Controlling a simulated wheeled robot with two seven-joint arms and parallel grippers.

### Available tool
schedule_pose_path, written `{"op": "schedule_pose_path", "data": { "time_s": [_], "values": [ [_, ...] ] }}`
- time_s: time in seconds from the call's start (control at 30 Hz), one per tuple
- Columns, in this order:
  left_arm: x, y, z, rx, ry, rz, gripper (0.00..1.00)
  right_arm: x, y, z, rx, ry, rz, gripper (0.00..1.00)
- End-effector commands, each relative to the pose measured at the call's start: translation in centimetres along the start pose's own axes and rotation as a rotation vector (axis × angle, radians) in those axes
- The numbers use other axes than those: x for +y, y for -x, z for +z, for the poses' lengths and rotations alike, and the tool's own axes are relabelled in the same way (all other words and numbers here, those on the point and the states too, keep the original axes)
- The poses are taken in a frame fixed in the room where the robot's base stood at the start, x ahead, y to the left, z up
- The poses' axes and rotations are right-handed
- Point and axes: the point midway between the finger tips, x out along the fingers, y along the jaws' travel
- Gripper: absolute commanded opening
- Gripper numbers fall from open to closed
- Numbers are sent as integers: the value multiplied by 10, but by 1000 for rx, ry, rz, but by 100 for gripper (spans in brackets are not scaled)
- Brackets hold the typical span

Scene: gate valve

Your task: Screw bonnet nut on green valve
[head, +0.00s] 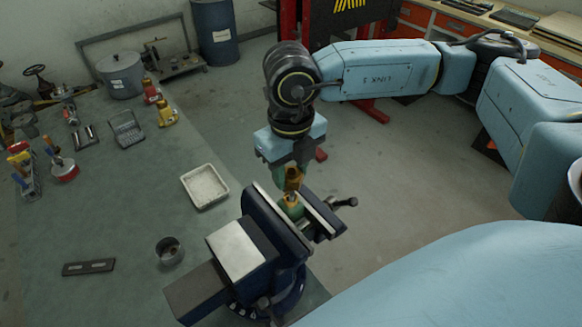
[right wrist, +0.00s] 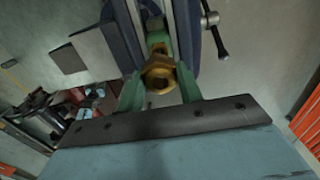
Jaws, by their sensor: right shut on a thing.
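The green valve (head: 290,211) sits upright in the jaws of the blue bench vise (head: 262,222), with a brass part at its top. It also shows in the right wrist view (right wrist: 158,41). My right gripper (head: 290,180) points down just above the valve and is shut on the brass bonnet nut (head: 293,176). In the right wrist view the nut (right wrist: 159,76) sits between the green fingertips, in line with the valve. Whether the nut touches the valve is hard to tell. My left gripper is not in view.
A white tray (head: 204,187), a dark round cup (head: 169,251) and a flat dark plate (head: 88,267) lie on the bench left of the vise. Several tools and valve parts stand farther left. The vise handle (head: 345,203) sticks out to the right.

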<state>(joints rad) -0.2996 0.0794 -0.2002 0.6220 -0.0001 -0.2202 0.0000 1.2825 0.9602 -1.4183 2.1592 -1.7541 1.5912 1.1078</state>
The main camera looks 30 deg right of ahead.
Motion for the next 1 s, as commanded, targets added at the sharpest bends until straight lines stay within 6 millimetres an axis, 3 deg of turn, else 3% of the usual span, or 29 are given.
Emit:
{"op": "schedule_pose_path", "data": {
  "time_s": [1.0],
  "values": [
    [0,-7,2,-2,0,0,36,0,0,1,0,0,0,10]
  ]
}}
